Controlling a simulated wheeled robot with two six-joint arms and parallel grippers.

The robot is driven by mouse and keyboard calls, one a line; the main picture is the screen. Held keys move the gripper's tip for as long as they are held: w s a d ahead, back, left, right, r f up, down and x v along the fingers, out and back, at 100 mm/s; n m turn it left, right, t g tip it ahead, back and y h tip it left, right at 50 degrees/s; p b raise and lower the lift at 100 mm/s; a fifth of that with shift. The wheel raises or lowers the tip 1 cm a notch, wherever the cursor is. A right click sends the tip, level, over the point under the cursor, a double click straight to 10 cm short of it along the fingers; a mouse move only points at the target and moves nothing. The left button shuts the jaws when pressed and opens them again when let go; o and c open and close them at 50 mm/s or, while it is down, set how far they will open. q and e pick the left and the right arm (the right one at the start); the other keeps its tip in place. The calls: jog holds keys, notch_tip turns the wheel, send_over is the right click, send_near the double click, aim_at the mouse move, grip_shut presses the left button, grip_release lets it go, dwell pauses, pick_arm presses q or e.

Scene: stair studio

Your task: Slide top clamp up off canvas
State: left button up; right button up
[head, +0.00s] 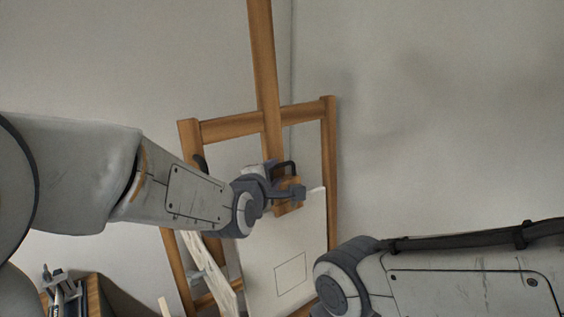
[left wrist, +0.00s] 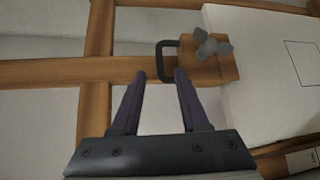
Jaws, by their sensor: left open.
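The top clamp (left wrist: 226,70) is a wooden block with a grey knob and a black loop handle (left wrist: 158,62), on the easel's mast (left wrist: 50,72) at the top edge of the white canvas (left wrist: 262,75). In the head view the clamp (head: 287,209) is partly hidden by my left gripper (head: 292,190). In the left wrist view my left gripper (left wrist: 160,75) is open. The handle's near bar shows between its fingertips, and the right finger overlaps the loop; I cannot tell if they touch. My right gripper is out of view; only its arm shows.
The wooden easel frame (head: 329,150) stands close to grey walls. White boards (head: 212,275) lean at the lower left, near a wooden box (head: 95,295) with tools at the bottom left. The mast above the clamp (head: 264,60) is clear.

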aim_at(282, 166)
pick_arm(q)
jog(key=p+x, duration=0.2)
jog(key=x, duration=0.5)
grip_shut()
dwell(1.4)
